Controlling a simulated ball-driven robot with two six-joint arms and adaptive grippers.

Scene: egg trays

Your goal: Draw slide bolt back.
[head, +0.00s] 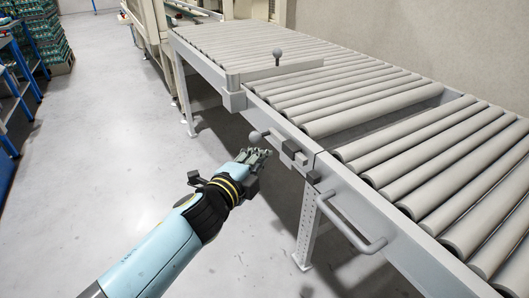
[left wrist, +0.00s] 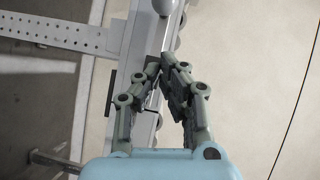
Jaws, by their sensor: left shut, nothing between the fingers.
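The slide bolt is mounted on the side rail of the roller conveyor, with a round grey knob (head: 255,136) at its left end and dark blocks (head: 291,150) along its right part. In the left wrist view the round knob (left wrist: 163,7) shows at the top edge. My left gripper (head: 262,153) is beside the rail, just below the knob and bolt, and appears apart from the knob. In the left wrist view its fingers (left wrist: 166,62) come together at the tips with nothing between them. They hide part of the rail and bolt. My right gripper is out of view.
The roller conveyor (head: 336,168) has a gap between two roller sections. A U-shaped handle (head: 352,236) sticks out right of the bolt. A crossbar (head: 275,73) with an upright ball knob (head: 277,53) lies over the far rollers.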

